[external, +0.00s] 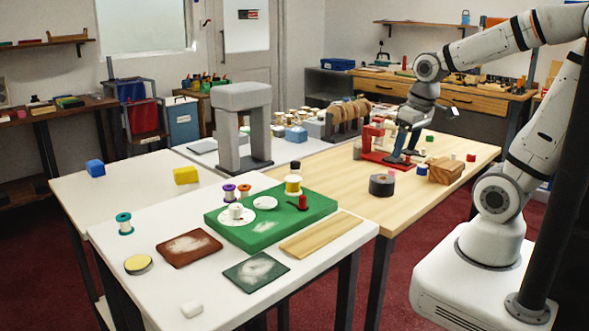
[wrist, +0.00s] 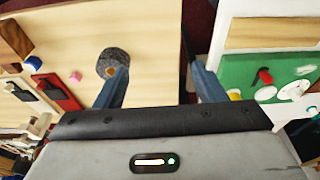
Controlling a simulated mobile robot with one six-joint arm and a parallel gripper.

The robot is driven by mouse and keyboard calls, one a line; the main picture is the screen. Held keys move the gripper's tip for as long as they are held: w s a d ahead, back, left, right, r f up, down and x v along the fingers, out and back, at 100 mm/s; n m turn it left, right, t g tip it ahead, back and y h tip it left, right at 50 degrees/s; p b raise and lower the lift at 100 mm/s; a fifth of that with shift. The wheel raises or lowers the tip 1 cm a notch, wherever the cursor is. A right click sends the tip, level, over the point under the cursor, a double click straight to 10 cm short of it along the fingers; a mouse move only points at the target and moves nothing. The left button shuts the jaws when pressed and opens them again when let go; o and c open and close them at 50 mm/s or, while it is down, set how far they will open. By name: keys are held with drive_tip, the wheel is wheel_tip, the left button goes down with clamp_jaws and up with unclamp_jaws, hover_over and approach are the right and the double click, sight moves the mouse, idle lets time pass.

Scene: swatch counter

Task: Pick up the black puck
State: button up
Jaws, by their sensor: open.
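The black puck (external: 381,185) is a short dark grey cylinder lying flat on the light wood table. My gripper (external: 402,158) has blue fingers pointing down above the table, behind the puck in the external view. It is open and empty. In the wrist view the puck shows just beyond the left fingertip, not centred between the fingers (wrist: 156,68); that finger hides a little of its lower edge.
A red stand (external: 388,160) is close by my fingers, and a wooden block (external: 446,170) lies right of the puck. A green board (external: 258,232) with spools and white discs lies on the white table. Bare wood surrounds the puck's front.

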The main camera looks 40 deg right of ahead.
drive_tip(key=w+r+n, duration=0.1)
drive_tip(key=w, duration=1)
drive_tip(key=n+t+y, duration=0.1)
drive_tip(key=n+t, duration=0.1)
drive_tip(key=n, duration=0.1)
approach(295, 162)
wheel_tip(295, 162, down, 3)
drive_tip(key=p+x, duration=0.1)
drive_tip(key=x, duration=0.2)
drive_tip(key=w+p+x, duration=0.1)
drive_tip(key=x, duration=0.3)
drive_tip(key=shift+w+a+f, duration=0.1)
drive_tip(key=shift+w+a, duration=0.05)
drive_tip(key=shift+a, duration=0.05)
drive_tip(key=c, duration=1)
